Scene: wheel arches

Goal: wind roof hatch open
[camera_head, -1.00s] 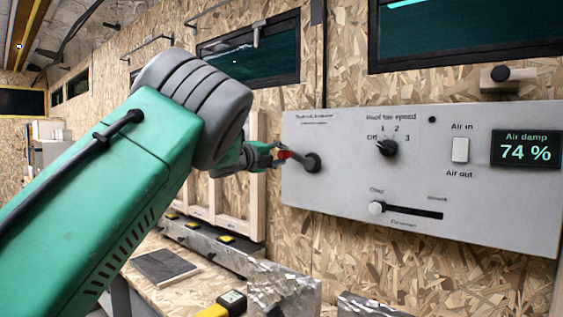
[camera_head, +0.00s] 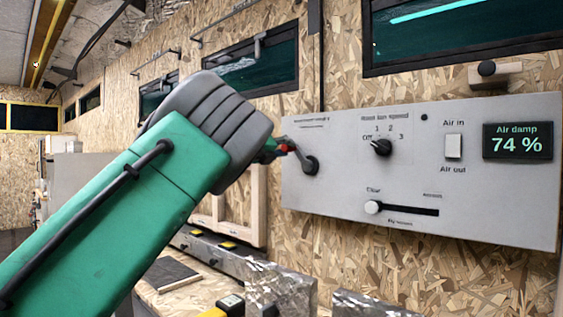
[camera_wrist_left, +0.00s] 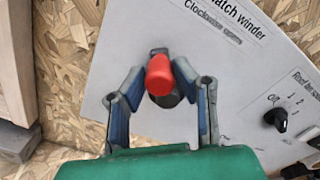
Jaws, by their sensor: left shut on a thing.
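The roof hatch winder is a crank on the left end of the grey control panel (camera_head: 460,125). The label there reads "hatch winder, Clockwise opens". In the head view my forearm hides most of my left gripper (camera_head: 277,148). My right gripper is out of view.
The panel also carries a fan speed dial (camera_head: 381,147), a slider (camera_head: 373,207), an air in/out switch (camera_head: 453,146) and a display (camera_head: 517,142) reading 74 %. A bench (camera_head: 205,292) with metal parts and yellow-black items lies below. Windows are above.

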